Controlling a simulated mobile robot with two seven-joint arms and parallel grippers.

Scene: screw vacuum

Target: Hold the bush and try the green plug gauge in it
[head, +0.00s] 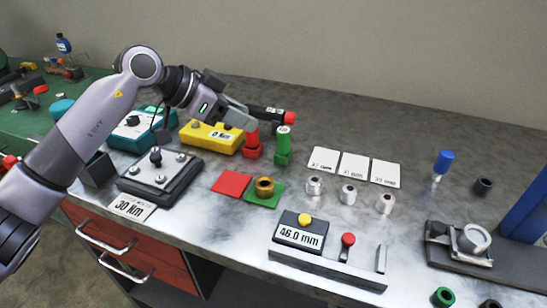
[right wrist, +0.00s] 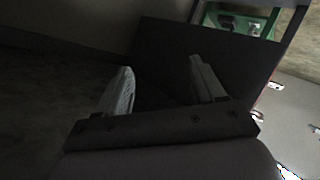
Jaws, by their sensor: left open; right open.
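The brass bush (head: 264,187) stands on a green square (head: 254,199) near the middle of the bench. The green plug gauge (head: 283,147) stands upright behind it, with a pale label near its top. My left gripper (head: 250,114) is open above the bench, to the left of the green gauge and over a red gauge (head: 252,146). It is apart from the bush. My right gripper shows only in the right wrist view (right wrist: 160,85), open and empty, in a dark area away from the bush and gauge.
A red square (head: 231,182) lies left of the green one. Several metal rings (head: 314,186) stand to the right, before white cards (head: 354,167). A 46.0 mm display (head: 299,236) sits at the front. A yellow box (head: 211,138) stands behind. A vise-like fixture (head: 460,246) is at the right.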

